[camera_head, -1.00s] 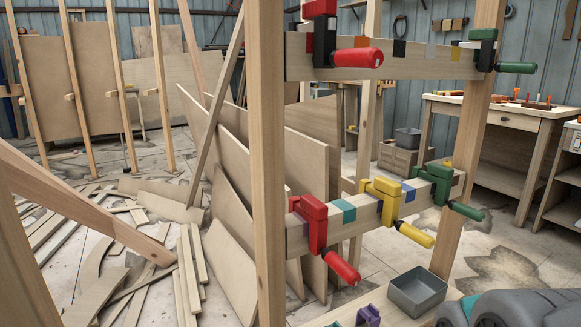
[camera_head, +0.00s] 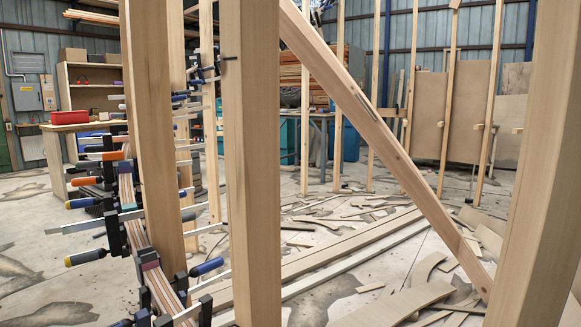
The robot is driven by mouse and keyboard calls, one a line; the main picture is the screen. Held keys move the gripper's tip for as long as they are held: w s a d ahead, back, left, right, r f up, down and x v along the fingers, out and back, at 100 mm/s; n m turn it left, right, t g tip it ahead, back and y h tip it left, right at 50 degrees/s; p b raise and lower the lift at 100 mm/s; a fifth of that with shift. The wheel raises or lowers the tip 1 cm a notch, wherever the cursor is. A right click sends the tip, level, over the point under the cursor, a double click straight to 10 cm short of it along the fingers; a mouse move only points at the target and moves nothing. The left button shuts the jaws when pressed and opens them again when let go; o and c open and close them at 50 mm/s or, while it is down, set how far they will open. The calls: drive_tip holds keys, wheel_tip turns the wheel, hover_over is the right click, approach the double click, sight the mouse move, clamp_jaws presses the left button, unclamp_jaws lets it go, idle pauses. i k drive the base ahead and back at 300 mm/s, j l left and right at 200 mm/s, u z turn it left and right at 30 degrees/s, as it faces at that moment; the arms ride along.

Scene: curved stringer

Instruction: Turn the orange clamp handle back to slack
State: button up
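The orange clamp handle (camera_head: 91,181) is at the left of the head view. It points left from a row of bar clamps along the curved laminated stringer (camera_head: 150,268). The other handles near it are mostly blue with yellow ends, such as the blue handle (camera_head: 82,203) just below it. The clamp's screw and jaws are small and partly hidden among neighbouring clamps and behind the post (camera_head: 153,130). I cannot tell whether the clamp is tight or slack. My gripper is not in view.
Upright wooden posts, such as the middle post (camera_head: 250,160) and right post (camera_head: 540,170), stand close in front. A diagonal brace (camera_head: 375,130) crosses the right half. Long boards (camera_head: 340,255) and loose offcuts (camera_head: 425,295) lie on the floor. Bare floor (camera_head: 30,235) shows at the left.

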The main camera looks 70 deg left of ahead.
sight(108, 162)
drive_tip(key=u, duration=1.75)
drive_tip(key=j+u, duration=0.35)
drive_tip(key=i+j+u, duration=0.2)
drive_tip(key=j+u, duration=0.15)
drive_tip(key=i+j+u, duration=0.15)
drive_tip(key=j+u, duration=0.15)
drive_tip(key=i+j+u, duration=0.15)
drive_tip(key=j+u, duration=0.2)
drive_tip(key=i+j, duration=0.5)
drive_tip(key=j, duration=0.1)
